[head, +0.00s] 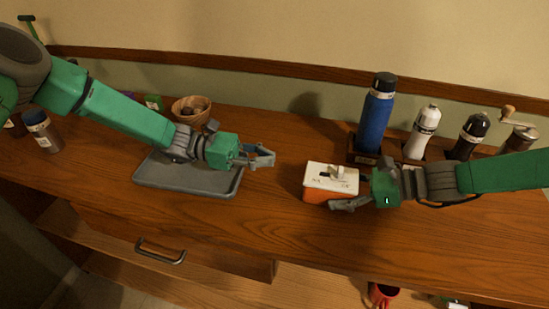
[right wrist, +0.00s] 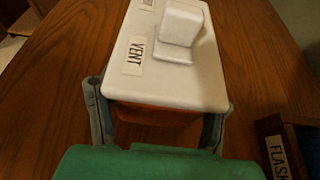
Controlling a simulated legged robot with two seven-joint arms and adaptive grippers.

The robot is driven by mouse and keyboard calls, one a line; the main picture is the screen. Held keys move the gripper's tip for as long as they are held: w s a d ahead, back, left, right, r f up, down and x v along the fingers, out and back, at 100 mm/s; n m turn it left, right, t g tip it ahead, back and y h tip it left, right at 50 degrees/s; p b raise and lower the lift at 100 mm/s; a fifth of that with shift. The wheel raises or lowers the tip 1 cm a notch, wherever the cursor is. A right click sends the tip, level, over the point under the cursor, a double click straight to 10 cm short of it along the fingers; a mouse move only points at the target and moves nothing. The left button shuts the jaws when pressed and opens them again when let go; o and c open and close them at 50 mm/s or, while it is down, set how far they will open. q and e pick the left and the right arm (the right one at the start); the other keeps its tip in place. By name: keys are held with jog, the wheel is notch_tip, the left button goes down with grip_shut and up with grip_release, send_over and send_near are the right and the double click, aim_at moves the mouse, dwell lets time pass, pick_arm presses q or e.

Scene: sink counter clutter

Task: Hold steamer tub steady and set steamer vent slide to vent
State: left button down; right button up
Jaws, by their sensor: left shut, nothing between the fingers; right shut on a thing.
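The steamer tub (head: 330,195) is an orange box with a white lid, standing on the wooden counter right of the middle. In the right wrist view, the white vent slide (right wrist: 182,25) is a raised knob on the lid, with a VENT label (right wrist: 137,55) beside it. A second label at the top edge is cut off and unreadable. My right gripper (right wrist: 158,108) is shut on the tub, one finger on each side of its near end. My left gripper (head: 264,157) is shut and empty, in the air left of the tub, apart from it.
A grey tray (head: 190,188) lies under my left arm, with a wooden bowl (head: 190,108) behind it. A blue flask (head: 375,120), a white bottle (head: 422,132) and a dark bottle (head: 470,136) stand behind the tub. The counter between tray and tub is clear.

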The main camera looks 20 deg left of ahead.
jog(key=shift+s+f, duration=0.1)
jog(key=shift+f, duration=0.05)
jog(key=o, duration=1.5)
jog(key=shift+c, duration=0.2)
pick_arm(q)
jog(key=shift+w, duration=0.1)
